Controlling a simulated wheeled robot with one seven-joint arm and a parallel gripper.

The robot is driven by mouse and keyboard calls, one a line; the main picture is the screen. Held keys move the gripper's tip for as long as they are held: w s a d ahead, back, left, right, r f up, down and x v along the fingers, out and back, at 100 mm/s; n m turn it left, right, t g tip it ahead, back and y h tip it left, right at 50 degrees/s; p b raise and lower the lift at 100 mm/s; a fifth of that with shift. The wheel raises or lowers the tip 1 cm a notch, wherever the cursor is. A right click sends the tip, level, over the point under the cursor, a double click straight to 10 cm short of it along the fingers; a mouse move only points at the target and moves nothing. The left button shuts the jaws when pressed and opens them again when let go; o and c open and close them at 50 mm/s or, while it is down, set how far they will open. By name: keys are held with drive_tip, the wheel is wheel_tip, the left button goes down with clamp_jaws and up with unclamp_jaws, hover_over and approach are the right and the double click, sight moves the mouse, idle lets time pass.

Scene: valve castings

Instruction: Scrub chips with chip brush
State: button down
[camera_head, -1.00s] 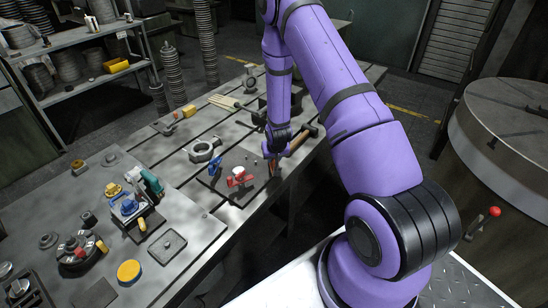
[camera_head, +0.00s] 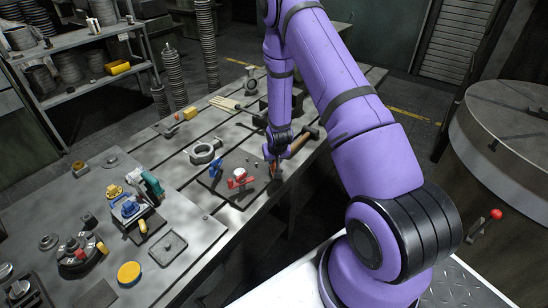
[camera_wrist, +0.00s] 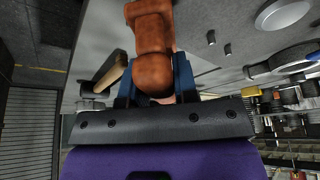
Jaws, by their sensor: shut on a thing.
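My gripper (camera_wrist: 155,88) is shut on the reddish-brown wooden handle of the chip brush (camera_wrist: 152,40). In the head view the brush (camera_head: 274,170) shows as a small brown piece under the wrist, over the right part of a dark plate (camera_head: 228,192) on the bench. Its bristles cannot be made out. A few tiny grey pieces (camera_head: 256,163) lie on the plate left of the brush; I cannot tell whether they are chips or pins. Small grey stubs (camera_wrist: 227,49) also show in the wrist view.
A hammer (camera_head: 304,141) lies just right of my gripper. A red-and-white part (camera_head: 240,179) and a blue part (camera_head: 215,167) stand on the plate. A grey ring casting (camera_head: 205,151) lies behind them. Tools and fittings crowd the bench's left end.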

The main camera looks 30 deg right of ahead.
drive_tip(key=shift+s+f, duration=0.15)
drive_tip(key=shift+w+d, duration=0.25)
drive_tip(key=shift+w, duration=0.55)
drive_tip(key=shift+s, duration=0.1)
drive_tip(key=shift+s+a+r, duration=0.2)
drive_tip(key=shift+s+a, duration=0.1)
drive_tip(key=shift+s, duration=0.35)
drive_tip(key=shift+w+d+f, duration=0.1)
drive_tip(key=shift+w+d, duration=0.25)
drive_tip(key=shift+w, duration=0.5)
